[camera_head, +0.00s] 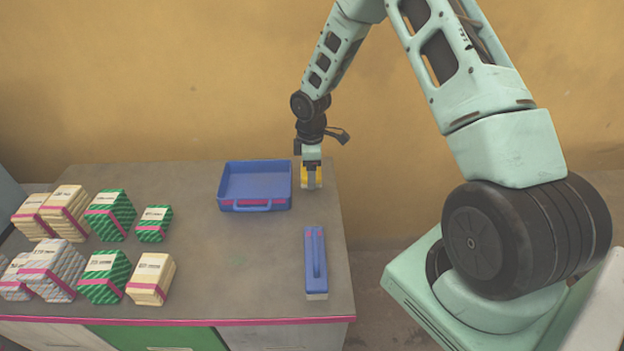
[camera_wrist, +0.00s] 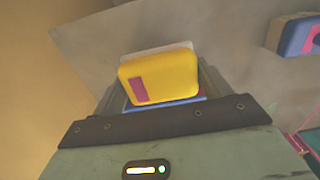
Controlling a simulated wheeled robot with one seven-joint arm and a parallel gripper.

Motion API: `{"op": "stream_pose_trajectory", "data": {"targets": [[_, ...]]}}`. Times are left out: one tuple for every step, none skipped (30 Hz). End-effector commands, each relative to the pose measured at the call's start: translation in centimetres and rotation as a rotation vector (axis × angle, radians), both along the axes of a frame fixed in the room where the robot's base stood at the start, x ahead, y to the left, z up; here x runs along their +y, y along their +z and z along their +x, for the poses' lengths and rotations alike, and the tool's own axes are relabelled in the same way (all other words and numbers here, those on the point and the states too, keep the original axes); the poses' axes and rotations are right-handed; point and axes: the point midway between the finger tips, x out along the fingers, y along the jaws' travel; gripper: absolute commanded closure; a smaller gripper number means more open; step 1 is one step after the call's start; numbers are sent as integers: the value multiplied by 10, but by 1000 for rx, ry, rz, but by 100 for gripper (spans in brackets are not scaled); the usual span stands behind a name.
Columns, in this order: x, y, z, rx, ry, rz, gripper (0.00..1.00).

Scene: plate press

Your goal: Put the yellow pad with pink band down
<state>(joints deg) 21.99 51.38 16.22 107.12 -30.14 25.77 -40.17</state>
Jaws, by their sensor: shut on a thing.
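The yellow pad (camera_wrist: 170,72) with a pink patch of its band showing is between the jaws of my gripper. In the head view only a little of the yellow pad (camera_head: 319,181) shows around my gripper (camera_head: 311,182). My gripper is shut on it and points down at the far right of the grey table (camera_head: 200,275), just right of the blue tray. I cannot tell whether the pad touches the table.
The blue tray (camera_head: 254,206) looks empty. A blue block with a handle and pink marks (camera_head: 316,265) lies nearer, at the table's right edge. Several banded stacks, cream, green and grey, stand at the left (camera_head: 110,215). The table's middle is clear; a yellow wall (camera_head: 150,90) rises behind.

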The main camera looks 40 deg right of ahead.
Motion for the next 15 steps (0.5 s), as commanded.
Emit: {"op": "stream_pose_trajectory", "data": {"targets": [[0,-4,0,1,1,1,52],[1,-8,0,1,1,1,52],[1,-14,0,1,1,1,52],[1,-19,-1,2,0,0,52],[1,-23,-1,3,0,1,52],[1,-29,0,2,0,1,52],[1,-33,-1,3,1,1,52],[1,-36,0,2,1,0,52],[0,-39,0,0,0,0,52],[0,-41,0,0,0,0,52],[0,-42,0,-1,0,-1,52],[0,-43,0,-2,0,-1,52],[0,-43,0,-2,-1,0,52],[0,-43,0,-2,-1,0,52],[0,-43,0,-2,-1,0,52]]}}
